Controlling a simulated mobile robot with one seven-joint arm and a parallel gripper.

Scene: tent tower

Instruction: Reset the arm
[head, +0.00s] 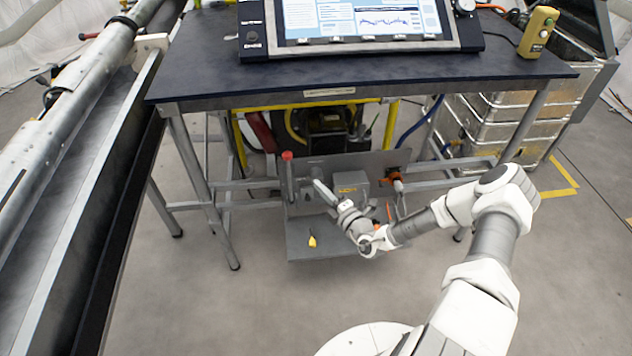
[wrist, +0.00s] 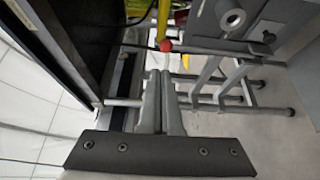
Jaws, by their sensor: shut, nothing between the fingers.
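My arm reaches from the lower right in the head view. My gripper (head: 318,185) is low, in front of the grey panel below the dark-topped table (head: 360,75). It also shows in the wrist view (wrist: 173,75), with its two fingers together and nothing between them. A red-knobbed post (head: 288,172) stands just left of the gripper in the head view. A red knob (wrist: 166,46) shows just beyond the fingertips in the wrist view. I cannot tell whether anything touches the fingers.
A grey box (head: 352,184) and an orange-red fitting (head: 393,175) are close to my wrist. A small yellow item (head: 312,241) lies on the low grey platform (head: 305,228). A long rail (head: 75,230) runs along the left. Metal cases (head: 500,125) stand right. Floor (head: 230,310) in front is clear.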

